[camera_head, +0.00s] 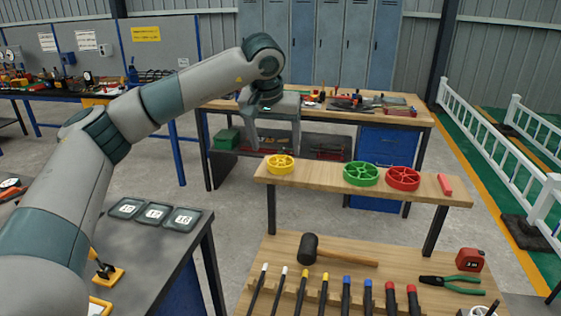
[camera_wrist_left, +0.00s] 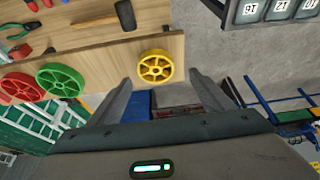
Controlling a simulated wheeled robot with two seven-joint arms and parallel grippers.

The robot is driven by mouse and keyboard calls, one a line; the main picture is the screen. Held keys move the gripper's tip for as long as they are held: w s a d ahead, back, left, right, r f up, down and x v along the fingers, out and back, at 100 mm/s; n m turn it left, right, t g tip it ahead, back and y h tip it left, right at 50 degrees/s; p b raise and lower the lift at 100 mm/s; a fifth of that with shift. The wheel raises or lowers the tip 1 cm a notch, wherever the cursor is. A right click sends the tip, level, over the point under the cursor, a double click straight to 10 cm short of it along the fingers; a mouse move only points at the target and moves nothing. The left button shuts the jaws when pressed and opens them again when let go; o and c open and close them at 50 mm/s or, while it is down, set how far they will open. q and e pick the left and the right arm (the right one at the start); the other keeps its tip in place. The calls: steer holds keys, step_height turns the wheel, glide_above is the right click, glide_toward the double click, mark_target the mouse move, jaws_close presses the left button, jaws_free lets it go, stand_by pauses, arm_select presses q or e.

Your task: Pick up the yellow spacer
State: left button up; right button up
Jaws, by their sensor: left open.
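The yellow spacer (camera_head: 280,164) is a spoked ring lying flat at the left end of the raised wooden shelf (camera_head: 320,178). My left gripper (camera_head: 273,146) is above and close to it in the head view, with its fingers apart and pointing down. In the left wrist view the yellow spacer (camera_wrist_left: 156,66) appears ahead of the gap between the open fingers (camera_wrist_left: 160,88), with nothing held. Whether a finger touches the spacer cannot be told. My right gripper is not in view.
A green spacer (camera_head: 361,173) and a red spacer (camera_head: 403,178) lie farther right on the shelf, with a red block (camera_head: 444,185) near its end. Labelled trays (camera_head: 153,213) stand left.

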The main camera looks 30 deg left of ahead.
mark_target(280, 162)
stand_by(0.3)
arm_select(q)
steer(key=shift+w+d+f+p, duration=0.15)
steer(key=shift+w+f+p, duration=0.15)
steer(key=shift+f+p, duration=0.45)
steer(key=p+x, duration=0.1)
steer(key=x, duration=0.2)
steer(key=shift+d, duration=0.2)
steer(key=shift+w+a+f+p, duration=0.1)
steer(key=shift+w+f+p, duration=0.05)
steer(key=shift+f+p, duration=0.2)
steer(key=c, duration=1.3)
steer(key=shift+r, duration=0.2)
